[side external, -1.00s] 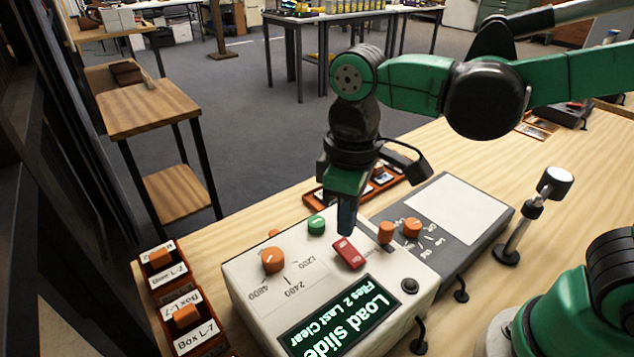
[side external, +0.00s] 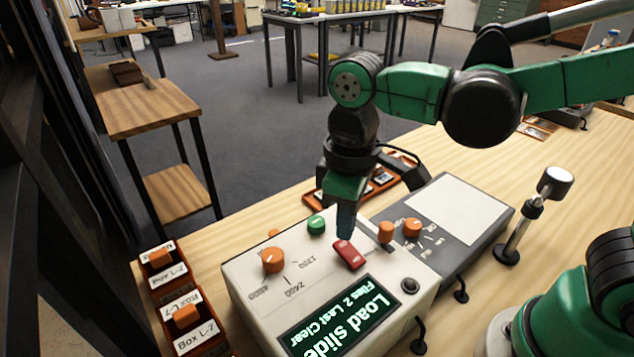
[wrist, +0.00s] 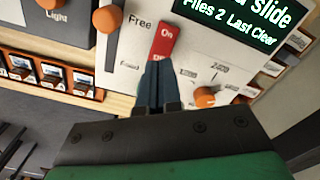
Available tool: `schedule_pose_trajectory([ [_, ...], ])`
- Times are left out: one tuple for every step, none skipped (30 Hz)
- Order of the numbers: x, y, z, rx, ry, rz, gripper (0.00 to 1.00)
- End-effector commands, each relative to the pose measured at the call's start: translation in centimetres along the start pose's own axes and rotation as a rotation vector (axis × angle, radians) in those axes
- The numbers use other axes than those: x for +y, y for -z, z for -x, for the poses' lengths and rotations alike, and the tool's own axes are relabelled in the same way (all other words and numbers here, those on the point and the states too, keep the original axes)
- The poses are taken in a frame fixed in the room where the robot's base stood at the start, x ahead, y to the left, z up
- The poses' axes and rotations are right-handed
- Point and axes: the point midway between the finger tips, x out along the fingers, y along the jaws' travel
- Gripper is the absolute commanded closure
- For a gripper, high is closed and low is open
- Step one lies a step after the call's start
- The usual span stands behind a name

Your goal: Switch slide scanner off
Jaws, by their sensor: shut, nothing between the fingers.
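The slide scanner (side external: 240,275) is a pale box on the wooden table, with a lit screen (side external: 335,318) reading "Load slide" and "Files 2 Last Clear". Its red rocker switch (side external: 350,255) sits on the top face; in the wrist view the switch (wrist: 167,38) shows "On" at its far end. My gripper (side external: 345,234) is shut and empty, pointing down with its fingertips at the switch's near end in the wrist view (wrist: 158,66). The fingertips hide part of the switch, and I cannot tell whether they touch it.
Orange knobs (side external: 273,260) and a green button (side external: 317,225) stand close around the switch. A grey light panel (side external: 455,215) adjoins the scanner at right. A post with a round head (side external: 555,183) stands beyond it. Labelled slide boxes (side external: 188,318) lie at left.

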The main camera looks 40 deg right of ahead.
Motion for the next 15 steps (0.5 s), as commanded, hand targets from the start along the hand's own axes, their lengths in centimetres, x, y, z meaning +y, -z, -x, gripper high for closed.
schedule_pose_trajectory([
  [0.00,0.00,-0.09,0.000,0.000,0.000,1.00],
  [0.00,0.00,-0.13,0.000,0.000,0.000,1.00],
  [0.00,0.01,-0.19,0.000,0.000,0.000,1.00],
  [0.00,0.01,-0.24,0.000,0.000,0.000,1.00],
  [0.00,0.01,-0.28,0.000,0.000,0.000,1.00],
  [0.00,0.01,-0.34,0.000,0.000,0.000,1.00],
  [0.00,0.01,-0.38,0.000,0.000,0.000,1.00],
  [0.00,0.01,-0.42,0.000,0.000,0.000,1.00],
  [0.00,0.01,-0.49,0.000,0.000,0.000,1.00],
  [0.00,0.01,-0.53,0.000,0.000,0.000,1.00],
  [0.00,0.00,-0.58,0.000,0.000,0.000,1.00],
  [0.00,0.00,-0.65,0.000,0.000,0.000,1.00],
  [0.00,0.00,-0.69,0.000,0.000,0.000,1.00],
  [0.00,0.00,-0.74,0.000,0.000,0.000,1.00],
  [0.00,0.00,-0.79,0.000,0.000,0.000,1.00],
])
